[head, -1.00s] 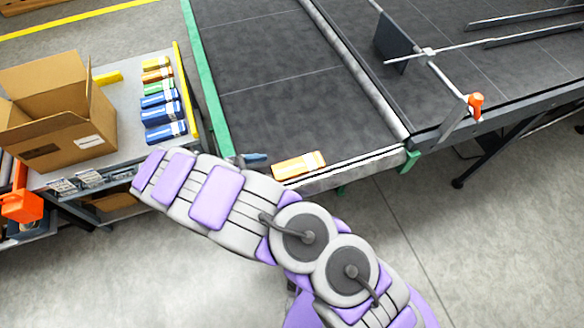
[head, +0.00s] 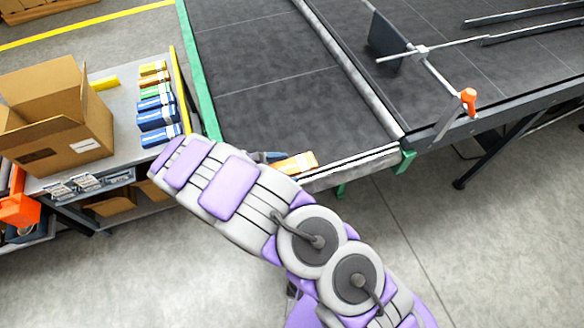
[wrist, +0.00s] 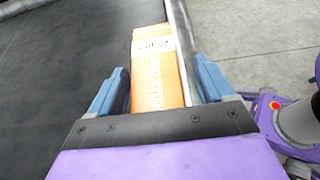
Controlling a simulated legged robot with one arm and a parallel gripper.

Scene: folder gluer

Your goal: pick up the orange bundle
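The orange bundle (head: 297,162), with a white band, lies on the near edge of the dark conveyor belt (head: 290,112). In the head view my arm hides part of it. In the wrist view the orange bundle (wrist: 157,78) lies between the two blue fingers of my gripper (wrist: 160,85). The fingers are apart, one on each side of it. In the head view only a bit of the gripper (head: 266,156) shows behind my arm.
A metal rail (wrist: 190,45) runs close along the right of the bundle. A side table on the left holds an open cardboard box (head: 58,115) and several coloured bundles (head: 157,117). A guide post with an orange knob (head: 468,97) stands on the right.

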